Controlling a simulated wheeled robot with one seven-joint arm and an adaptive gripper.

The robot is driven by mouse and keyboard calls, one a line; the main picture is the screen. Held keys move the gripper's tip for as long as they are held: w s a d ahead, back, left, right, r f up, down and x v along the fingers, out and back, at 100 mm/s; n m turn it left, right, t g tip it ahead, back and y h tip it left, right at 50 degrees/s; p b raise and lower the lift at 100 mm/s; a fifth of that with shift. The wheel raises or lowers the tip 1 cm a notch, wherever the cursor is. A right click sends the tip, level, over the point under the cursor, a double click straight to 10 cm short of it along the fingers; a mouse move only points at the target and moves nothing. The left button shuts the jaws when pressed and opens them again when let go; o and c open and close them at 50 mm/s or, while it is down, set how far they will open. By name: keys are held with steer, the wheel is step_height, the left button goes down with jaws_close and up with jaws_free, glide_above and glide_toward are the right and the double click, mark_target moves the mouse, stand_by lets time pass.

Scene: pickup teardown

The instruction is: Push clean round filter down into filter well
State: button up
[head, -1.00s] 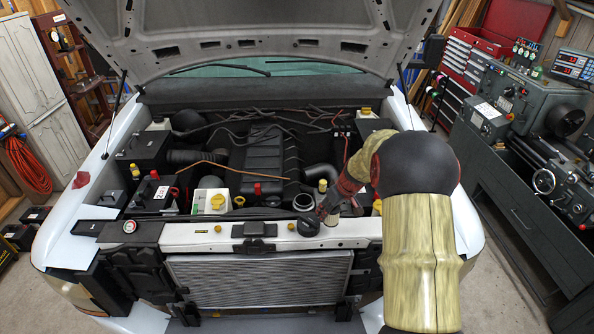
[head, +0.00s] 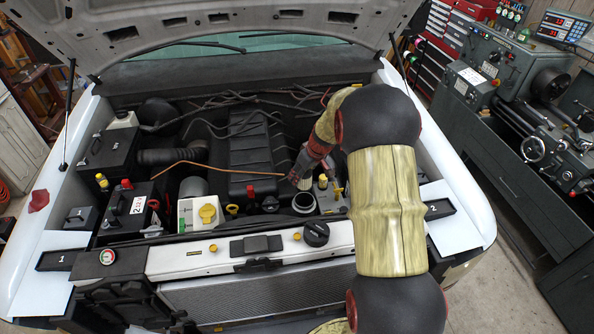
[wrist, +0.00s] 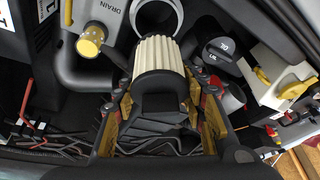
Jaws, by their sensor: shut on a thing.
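The clean round filter is a cream pleated cylinder with a black end cap; it shows large in the wrist view (wrist: 160,55). My gripper (wrist: 160,103) is shut around its black end, one finger on each side. In the head view my gripper (head: 304,173) is over the right part of the engine bay, and the pale filter (head: 316,176) shows small beside it. The filter well has a pale round rim (head: 304,211) and a dark opening, just in front of the filter. Its rim (wrist: 180,18) also shows past the filter's far end. The filter looks outside the well.
A black round cap (head: 316,234) lies on the white front crossmember (head: 210,255). A white reservoir with a yellow cap (head: 208,213) stands left of the well. A grey part marked DRAIN with a yellow knob (wrist: 90,40) is close to the filter. Hoses and wires crowd the bay.

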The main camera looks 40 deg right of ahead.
mark_target(301, 187)
steer(key=shift+s+f+b, duration=0.1)
steer(key=shift+f+b, duration=0.35)
steer(key=shift+f, duration=2.05)
steer(key=shift+f+b, duration=0.55)
steer(key=shift+f, duration=0.2)
steer(key=shift+f+b, duration=0.45)
steer(key=shift+b, duration=0.2)
steer(key=shift+s+r+b, duration=0.1)
steer(key=shift+b, duration=0.4)
steer(key=shift+f+b, duration=0.25)
steer(key=shift+b, duration=0.45)
steer(key=shift+f+b, duration=0.6)
steer(key=shift+b, duration=0.05)
steer(key=shift+s+f, duration=0.1)
steer(key=shift+f, duration=0.05)
